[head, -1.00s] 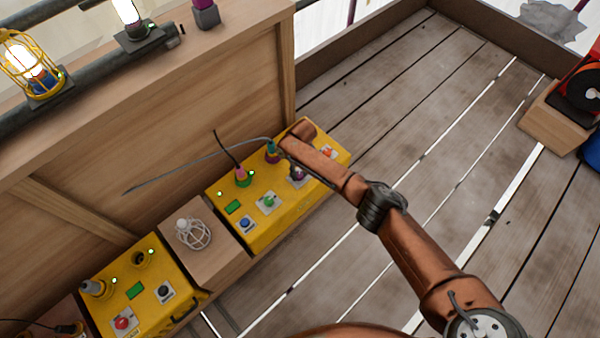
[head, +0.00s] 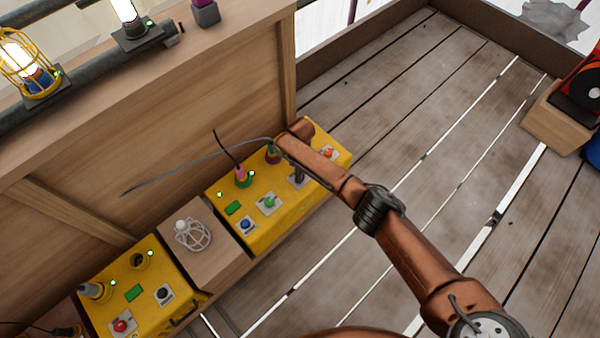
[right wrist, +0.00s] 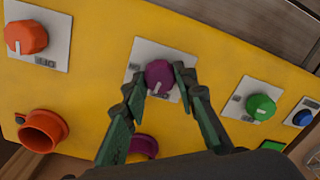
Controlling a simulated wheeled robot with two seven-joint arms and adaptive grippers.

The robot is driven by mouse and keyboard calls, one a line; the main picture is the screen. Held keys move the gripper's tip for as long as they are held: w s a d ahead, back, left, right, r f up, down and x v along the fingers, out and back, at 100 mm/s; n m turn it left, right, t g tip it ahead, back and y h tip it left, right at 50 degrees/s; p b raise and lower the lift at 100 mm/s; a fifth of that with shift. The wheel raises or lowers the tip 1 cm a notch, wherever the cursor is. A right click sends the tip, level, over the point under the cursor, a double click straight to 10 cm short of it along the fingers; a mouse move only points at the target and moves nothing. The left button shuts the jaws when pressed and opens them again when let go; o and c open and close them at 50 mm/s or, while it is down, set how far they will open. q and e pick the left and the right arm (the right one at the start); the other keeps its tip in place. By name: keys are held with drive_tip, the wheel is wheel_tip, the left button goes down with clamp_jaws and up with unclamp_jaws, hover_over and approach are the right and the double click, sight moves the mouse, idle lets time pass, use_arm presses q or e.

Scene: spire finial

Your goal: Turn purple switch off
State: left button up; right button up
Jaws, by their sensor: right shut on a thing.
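The purple switch (right wrist: 159,74) is a round knob with a pale pointer line, on a white plate of the yellow control box (right wrist: 95,75). My right gripper (right wrist: 160,84) has its two green-and-black fingers on either side of the knob, closed on it. In the head view the yellow box (head: 222,224) stands against the wooden wall, and my right arm reaches over its far end. The knob is mostly hidden there by my gripper (head: 298,178). My left gripper is not in view.
An orange knob (right wrist: 27,37), a green knob (right wrist: 260,107) and a blue knob (right wrist: 303,117) sit on the same box. Cables run from the pink plug (head: 240,174) and teal plug (head: 272,151) behind it. A second yellow box (head: 150,310) stands nearer.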

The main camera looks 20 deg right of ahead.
drive_tip(key=shift+n, duration=0.5)
drive_tip(key=o, duration=1.2)
drive_tip(key=shift+c, duration=0.2)
drive_tip(key=shift+r, duration=0.15)
wheel_tip(320, 180, up, 12)
drive_tip(key=shift+w+d, duration=0.2)
drive_tip(key=shift+w, duration=0.1)
drive_tip(key=shift+f, duration=0.2)
